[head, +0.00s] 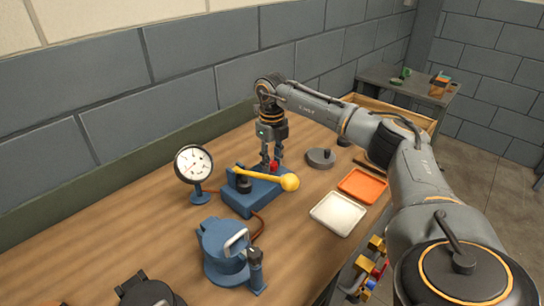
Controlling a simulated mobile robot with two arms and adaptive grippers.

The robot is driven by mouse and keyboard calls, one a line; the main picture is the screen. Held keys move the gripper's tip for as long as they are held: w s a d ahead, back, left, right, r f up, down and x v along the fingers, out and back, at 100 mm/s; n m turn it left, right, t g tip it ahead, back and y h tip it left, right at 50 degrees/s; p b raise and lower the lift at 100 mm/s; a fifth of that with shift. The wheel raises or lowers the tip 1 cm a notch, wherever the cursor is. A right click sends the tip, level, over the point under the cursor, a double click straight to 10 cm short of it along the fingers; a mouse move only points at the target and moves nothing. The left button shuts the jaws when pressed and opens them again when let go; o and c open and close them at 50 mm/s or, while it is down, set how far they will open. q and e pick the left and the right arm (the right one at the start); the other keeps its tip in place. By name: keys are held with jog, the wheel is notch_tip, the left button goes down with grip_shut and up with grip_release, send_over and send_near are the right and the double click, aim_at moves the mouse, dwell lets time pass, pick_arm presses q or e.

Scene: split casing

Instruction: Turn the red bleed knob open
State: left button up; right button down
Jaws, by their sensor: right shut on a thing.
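The red bleed knob (274,164) sits at the back right of a blue pump base (243,201) on the wooden bench. My right gripper (270,160) points down from above and is shut on the red knob. The fingers hide part of the knob, so its turn angle cannot be told. A yellow-handled lever (289,182) crosses the pump in front of the knob, its ball end to the right. My left gripper is not in view.
A pressure gauge (193,165) stands left of the pump. A blue vise-like casing (228,250) is in front. A white tray (339,213), an orange tray (363,185) and a grey round part (321,158) lie to the right. A block wall (180,90) runs behind.

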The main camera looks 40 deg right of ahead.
jog(key=n+p, duration=0.1)
jog(key=n, duration=0.2)
jog(key=shift+r, duration=0.1)
jog(key=n, duration=0.3)
jog(key=shift+n+p, duration=0.3)
jog(key=n, duration=0.6)
jog(key=shift+p, duration=0.3)
jog(key=n, duration=0.7)
jog(key=shift+n, duration=0.3)
jog(key=n, duration=0.3)
jog(key=shift+n, duration=1.9)
jog(key=c, duration=1)
grip_release()
